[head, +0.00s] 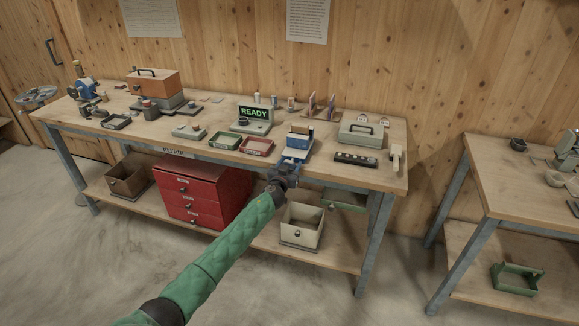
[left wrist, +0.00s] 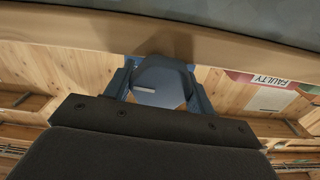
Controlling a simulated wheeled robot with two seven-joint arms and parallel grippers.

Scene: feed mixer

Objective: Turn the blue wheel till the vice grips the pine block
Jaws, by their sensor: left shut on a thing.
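The blue vice (head: 298,142) stands at the front edge of the workbench in the head view. The small pine block (head: 302,129) shows at its top, between or against the jaws; whether a gap is left is too small to tell. My left gripper (head: 286,176) is at the front of the vice, just off the bench edge, and hides most of the wheel in the head view. In the left wrist view the blue wheel (left wrist: 160,83) sits between the two fingers, and the gripper is shut on it. My right gripper is not in view.
Red tray (head: 257,147) and green tray (head: 224,140) lie left of the vice. A black strip (head: 355,159) and a grey-green case (head: 363,132) are to its right. A display reading READY (head: 254,113) stands behind. A cream bin (head: 302,226) is on the shelf below.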

